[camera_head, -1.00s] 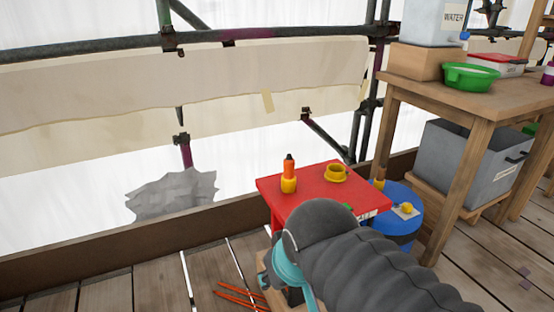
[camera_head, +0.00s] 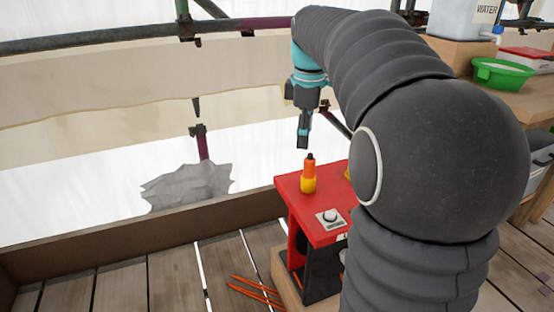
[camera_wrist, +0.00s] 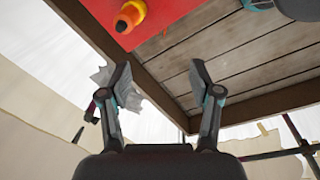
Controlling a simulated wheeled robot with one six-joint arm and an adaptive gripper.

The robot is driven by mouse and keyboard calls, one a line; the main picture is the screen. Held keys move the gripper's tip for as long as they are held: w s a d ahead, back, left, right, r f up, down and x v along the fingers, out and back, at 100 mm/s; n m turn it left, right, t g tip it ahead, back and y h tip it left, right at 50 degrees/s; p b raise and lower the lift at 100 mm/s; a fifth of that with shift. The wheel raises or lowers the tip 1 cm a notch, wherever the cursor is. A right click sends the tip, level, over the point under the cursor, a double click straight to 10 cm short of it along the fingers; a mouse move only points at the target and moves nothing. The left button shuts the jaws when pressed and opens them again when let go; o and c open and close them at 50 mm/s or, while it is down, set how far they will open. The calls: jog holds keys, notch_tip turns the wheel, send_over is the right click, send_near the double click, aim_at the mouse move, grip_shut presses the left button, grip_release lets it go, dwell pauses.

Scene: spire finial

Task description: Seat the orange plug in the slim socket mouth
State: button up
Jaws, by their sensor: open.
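The orange plug (camera_head: 309,169), with a dark tip, stands upright in or on a slim yellow piece (camera_head: 308,185) on the red table (camera_head: 288,190). How deep it sits I cannot tell. In the wrist view the plug (camera_wrist: 123,25) and its yellow piece (camera_wrist: 136,8) show at the top, left of centre. My gripper (camera_head: 303,145) is open and empty, above the plug and apart from it. In the wrist view its fingers (camera_wrist: 160,75) are spread with nothing between them. A second yellow piece (camera_head: 347,174) is mostly hidden behind my arm.
A pale plate with a round knob (camera_head: 331,217) lies on the red table's near part. Orange sticks (camera_head: 255,289) lie on the plank floor. A wooden kerb (camera_head: 150,240) and scaffold poles (camera_head: 120,37) stand behind. A green bowl (camera_head: 500,72) sits at upper right.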

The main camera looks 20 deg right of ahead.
aim_at(311, 158)
jog(key=w+d+n+g, duration=0.1)
jog(key=w+d+n, duration=0.2)
jog(key=w+d, duration=0.3)
jog(key=shift+n, duration=0.3)
jog(key=f, duration=0.4)
jog(key=f+b, duration=0.1)
jog(key=f, duration=0.4)
jog(key=shift+s+a, duration=0.15)
jog(key=shift+a, duration=0.05)
jog(key=shift+s+a+f+b, duration=0.1)
jog(key=shift+a+f+b, duration=0.1)
jog(key=shift+f, duration=1.15)
jog(key=shift+a+f+b, duration=0.1)
jog(key=shift+f+b, duration=0.05)
jog(key=shift+f, duration=1.2)
grip_shut()
